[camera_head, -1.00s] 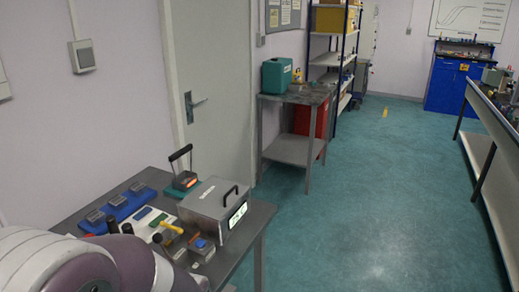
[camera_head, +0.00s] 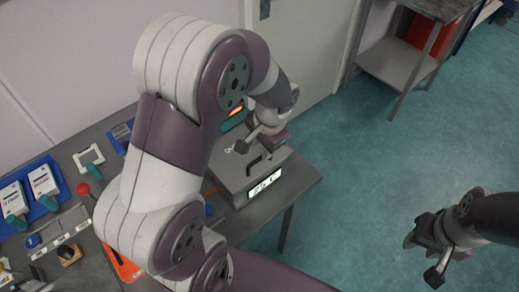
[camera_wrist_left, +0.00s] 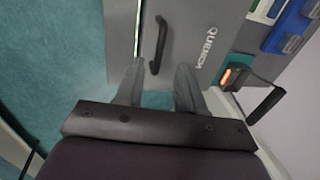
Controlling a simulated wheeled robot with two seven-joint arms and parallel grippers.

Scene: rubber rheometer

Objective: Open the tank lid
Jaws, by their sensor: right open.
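The tank (camera_head: 230,172) is a grey metal box with a lit display (camera_head: 264,186) on its front, standing at the table's right end. Its lid (camera_wrist_left: 190,25) looks shut. The lid's black bar handle (camera_wrist_left: 160,45) also shows in the head view (camera_head: 254,163), partly behind my gripper. My left gripper (camera_head: 260,147) is above the tank, pointing down. In the left wrist view its fingers (camera_wrist_left: 160,68) are apart, with the handle ahead between the tips and nothing gripped. My right gripper (camera_head: 432,252) is open and empty over the floor at the right.
Beside the tank is a device with an orange light (camera_wrist_left: 227,76) and a black lever. Blue trays (camera_head: 42,190), a red-knobbed tool (camera_head: 82,189) and an orange item (camera_head: 122,262) lie on the table's left part.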

